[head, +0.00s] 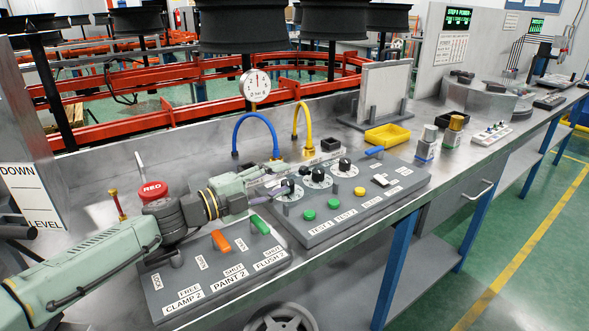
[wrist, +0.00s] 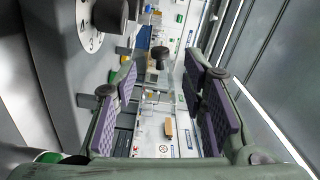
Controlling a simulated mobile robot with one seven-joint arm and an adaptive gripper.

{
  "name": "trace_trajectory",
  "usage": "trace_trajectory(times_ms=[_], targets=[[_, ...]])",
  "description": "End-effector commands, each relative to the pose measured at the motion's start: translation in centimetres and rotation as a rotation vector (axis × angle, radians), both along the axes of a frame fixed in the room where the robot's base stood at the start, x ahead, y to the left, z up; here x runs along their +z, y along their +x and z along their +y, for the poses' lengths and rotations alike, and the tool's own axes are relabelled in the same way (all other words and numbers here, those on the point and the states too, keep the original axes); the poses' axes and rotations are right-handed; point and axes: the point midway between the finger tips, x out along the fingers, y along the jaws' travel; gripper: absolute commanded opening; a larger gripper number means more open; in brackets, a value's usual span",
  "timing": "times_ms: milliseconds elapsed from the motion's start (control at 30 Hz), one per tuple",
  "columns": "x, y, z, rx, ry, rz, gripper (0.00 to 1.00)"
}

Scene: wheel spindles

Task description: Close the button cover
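No part is clearly recognisable as the button cover. A control panel (head: 330,215) carries green buttons (head: 308,215), a yellow button (head: 359,191), black dial knobs (head: 345,164) and a small black-and-white switch piece (head: 381,181) on the right. My gripper (head: 292,188) is over the panel's left side, near the dials. In the wrist view my gripper (wrist: 160,78) has its purple-padded fingers apart and nothing between them. A large dial knob (wrist: 108,15) is at the upper left.
A lever panel (head: 215,275) with orange and green handles lies below my arm. Blue (head: 236,132) and yellow (head: 310,125) hoses stand behind. A yellow tray (head: 387,136) and two small bottles (head: 426,142) are at the right. The bench front faces an open floor.

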Motion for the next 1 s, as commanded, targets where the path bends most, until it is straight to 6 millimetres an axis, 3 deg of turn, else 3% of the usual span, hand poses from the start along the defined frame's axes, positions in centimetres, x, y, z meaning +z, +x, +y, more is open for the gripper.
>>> trace_trajectory(times_ms=[233, 667, 1000], targets=[[0.1, 2.4, -3.3, -0.002, -0.002, 0.001, 0.38], [0.0, 3.1, -4.2, 0.002, -0.001, 0.000, 0.38], [0.0, 3.1, -4.2, 0.001, -0.001, 0.000, 0.17]])
